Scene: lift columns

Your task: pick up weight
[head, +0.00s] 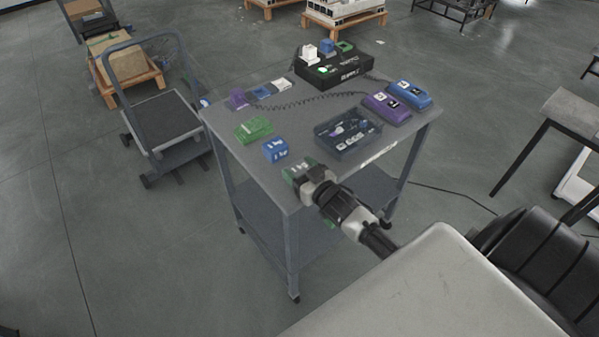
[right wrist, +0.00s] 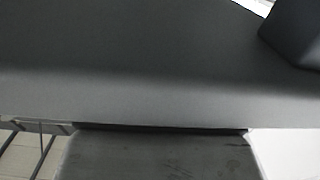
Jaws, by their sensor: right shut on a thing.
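My right gripper (head: 303,181) is at the near corner of the grey cart top (head: 222,122). It is shut on a green weight (head: 291,170), which is partly hidden by the gripper. I cannot tell whether the weight touches the surface. A blue weight (head: 275,150) with white markings stands just behind it, apart from the gripper. In the right wrist view, a dull block (right wrist: 160,158) fills the bottom edge in front of the grey surface (right wrist: 120,60). My left gripper is not in view.
On the cart are a green item (head: 254,130), a purple item (head: 238,98), a dark open bin (head: 361,146), purple (head: 387,109) and blue (head: 410,94) boxes, and a black box (head: 343,73) with small blocks. A platform trolley (head: 163,120) stands left on open floor.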

